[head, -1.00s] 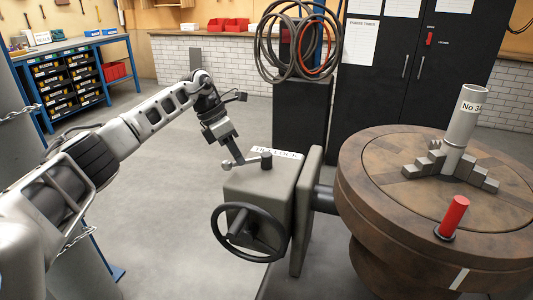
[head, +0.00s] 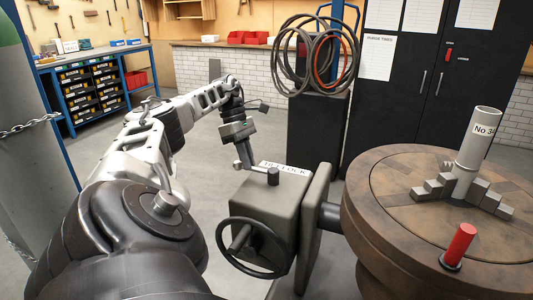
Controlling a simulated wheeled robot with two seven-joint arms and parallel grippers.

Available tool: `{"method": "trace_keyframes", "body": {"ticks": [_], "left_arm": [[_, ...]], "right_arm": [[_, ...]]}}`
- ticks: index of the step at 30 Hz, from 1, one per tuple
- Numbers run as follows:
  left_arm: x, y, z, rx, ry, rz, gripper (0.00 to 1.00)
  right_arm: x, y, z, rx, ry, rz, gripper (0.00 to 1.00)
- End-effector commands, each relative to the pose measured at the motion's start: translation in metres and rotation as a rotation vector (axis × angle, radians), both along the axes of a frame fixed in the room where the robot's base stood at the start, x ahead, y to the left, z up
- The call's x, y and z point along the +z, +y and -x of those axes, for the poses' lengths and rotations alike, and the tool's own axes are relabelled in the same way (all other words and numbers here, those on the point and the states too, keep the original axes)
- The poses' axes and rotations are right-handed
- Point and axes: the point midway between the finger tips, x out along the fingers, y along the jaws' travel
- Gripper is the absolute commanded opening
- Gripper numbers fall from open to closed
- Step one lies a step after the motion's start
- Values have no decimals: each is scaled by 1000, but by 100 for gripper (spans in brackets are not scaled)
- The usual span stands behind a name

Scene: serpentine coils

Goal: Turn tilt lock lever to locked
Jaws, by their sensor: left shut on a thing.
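The tilt lock lever (head: 259,168) sits on top of a grey box. Its dark round hub (head: 273,176) stands upright, and the thin arm points left and slightly away from me. My left gripper (head: 243,163) comes down from above and is shut on the lever's outer end, hiding part of it. A white label (head: 286,168) lies behind the hub, its first letters partly covered. My right gripper is not in view.
The grey box (head: 260,201) carries a black handwheel (head: 252,247) on its front. To the right, a round brown table (head: 385,215) bears stepped blocks, a grey tube (head: 477,140) and a red-handled pin (head: 459,243). A black cabinet and coiled hoses (head: 312,60) stand behind.

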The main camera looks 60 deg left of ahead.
Motion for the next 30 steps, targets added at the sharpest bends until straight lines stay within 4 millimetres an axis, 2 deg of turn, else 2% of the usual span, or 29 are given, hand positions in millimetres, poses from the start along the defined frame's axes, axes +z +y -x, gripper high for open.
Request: {"method": "trace_keyframes", "body": {"ticks": [5,15,16,18,26,30], "left_arm": [[1,4,6,-6,-3,-1,0],[0,5,6,-9,-1,-4,0],[0,5,6,-9,-1,-4,18],[0,5,6,-9,-1,-4,34],[0,4,6,-9,1,-1,34],[6,6,5,-8,-4,-2,34]], "right_arm": [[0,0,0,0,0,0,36],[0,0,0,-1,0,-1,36],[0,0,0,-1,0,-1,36],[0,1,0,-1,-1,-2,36],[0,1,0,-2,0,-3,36],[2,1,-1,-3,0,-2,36]]}}
